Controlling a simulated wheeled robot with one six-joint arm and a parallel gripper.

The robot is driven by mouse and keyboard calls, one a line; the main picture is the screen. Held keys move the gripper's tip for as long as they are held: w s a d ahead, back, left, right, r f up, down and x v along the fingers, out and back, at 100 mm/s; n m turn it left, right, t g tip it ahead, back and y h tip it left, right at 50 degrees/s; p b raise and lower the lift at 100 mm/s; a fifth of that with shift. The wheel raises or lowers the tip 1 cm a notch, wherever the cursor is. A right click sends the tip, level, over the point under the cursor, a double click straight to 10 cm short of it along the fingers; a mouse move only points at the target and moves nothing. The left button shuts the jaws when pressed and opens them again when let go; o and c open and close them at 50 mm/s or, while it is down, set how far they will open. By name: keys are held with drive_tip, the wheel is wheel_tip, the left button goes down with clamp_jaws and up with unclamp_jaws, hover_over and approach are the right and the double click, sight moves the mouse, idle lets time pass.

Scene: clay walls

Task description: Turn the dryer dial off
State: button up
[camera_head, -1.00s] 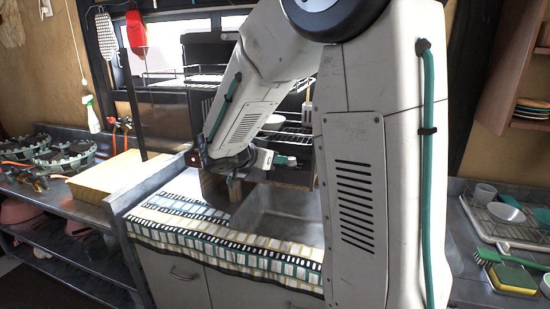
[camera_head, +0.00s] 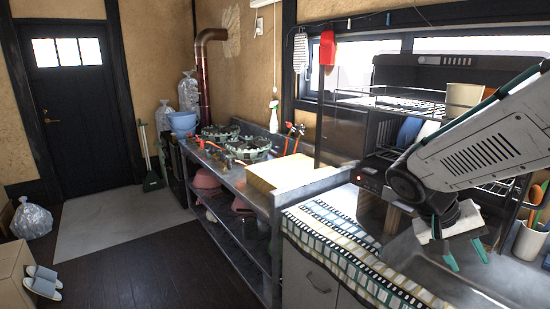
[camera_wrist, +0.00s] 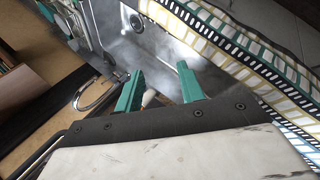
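The dryer appears to be the dark open rack unit (camera_head: 420,72) above the sink in the head view, with dishes on its shelves. A small red light glows on a dark panel (camera_head: 368,181) at its lower left; I cannot make out the dial clearly. My gripper (camera_head: 466,258) hangs over the sink, right of that panel and apart from it. Its two green fingers are spread and empty. They also show in the wrist view (camera_wrist: 160,88), pointing over the metal sink. The dial does not show in the wrist view.
A checked cloth (camera_head: 340,235) covers the counter front. A faucet (camera_wrist: 97,95) curves beside the fingers in the wrist view. A utensil cup (camera_head: 530,240) stands right of my gripper. A stove counter (camera_head: 262,192) runs to the left, with open dark floor (camera_head: 165,265) before it.

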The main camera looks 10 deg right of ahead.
drive_tip(key=s+a+r+n+t+y, duration=0.2)
drive_tip(key=s+a+y, duration=0.1)
drive_tip(key=s+a, duration=0.2)
drive_tip(key=s+a+r+n+t+y, duration=0.1)
drive_tip(key=s+a+r+n+y, duration=0.1)
drive_tip(key=s+a, duration=0.4)
drive_tip(key=a+n+y, duration=0.1)
drive_tip(key=a+y, duration=0.1)
drive_tip(key=a, duration=0.1)
drive_tip(key=shift+s+a+t, duration=0.15)
drive_tip(key=shift+a+t, duration=0.1)
drive_tip(key=shift+t, duration=0.15)
